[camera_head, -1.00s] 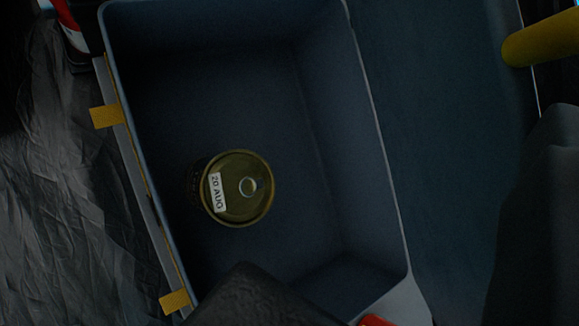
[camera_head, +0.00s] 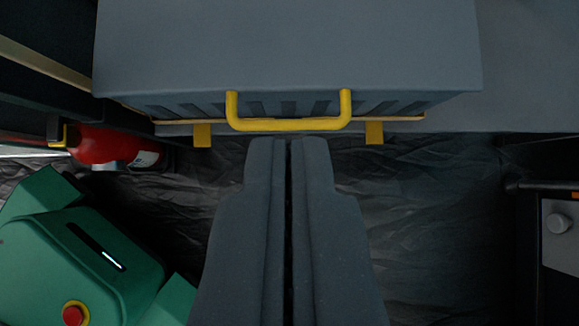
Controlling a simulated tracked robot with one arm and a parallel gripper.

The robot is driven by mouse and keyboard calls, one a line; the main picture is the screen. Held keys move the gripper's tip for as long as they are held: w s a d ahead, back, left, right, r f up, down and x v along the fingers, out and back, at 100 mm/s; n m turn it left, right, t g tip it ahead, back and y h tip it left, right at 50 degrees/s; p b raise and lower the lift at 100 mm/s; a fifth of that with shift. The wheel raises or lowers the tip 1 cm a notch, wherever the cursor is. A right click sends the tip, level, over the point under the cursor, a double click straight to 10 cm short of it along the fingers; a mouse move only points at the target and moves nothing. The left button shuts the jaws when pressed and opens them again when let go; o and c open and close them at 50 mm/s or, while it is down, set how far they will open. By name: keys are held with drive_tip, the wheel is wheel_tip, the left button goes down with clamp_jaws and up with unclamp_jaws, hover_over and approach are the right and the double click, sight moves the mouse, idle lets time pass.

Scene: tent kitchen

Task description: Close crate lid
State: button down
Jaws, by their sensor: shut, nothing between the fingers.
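The grey-blue crate lid (camera_head: 290,45) lies over the crate, seen from above, at the top of the view. Its yellow handle (camera_head: 290,125) sticks out at the front edge. The crate's ribbed front (camera_head: 370,106) shows below the lid's edge, with a yellow clasp on the left (camera_head: 202,135) and another on the right (camera_head: 374,133). I cannot tell whether a small gap is left under the lid. The crate's inside is hidden. My gripper (camera_head: 288,142) is shut and empty, its fingertips just below the handle in the picture, seemingly apart from it.
A red cylinder (camera_head: 105,147) lies at the left. A green case (camera_head: 90,260) with a red button stands at the lower left. A dark unit with a grey knob (camera_head: 558,223) stands at the right. Crumpled dark sheeting (camera_head: 430,215) covers the floor between.

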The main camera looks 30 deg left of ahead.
drive_tip(key=b+x, duration=0.1)
drive_tip(key=x, duration=0.6)
drive_tip(key=shift+w+a+b, duration=0.4)
drive_tip(key=shift+a, duration=0.05)
drive_tip(key=shift+f, duration=0.15)
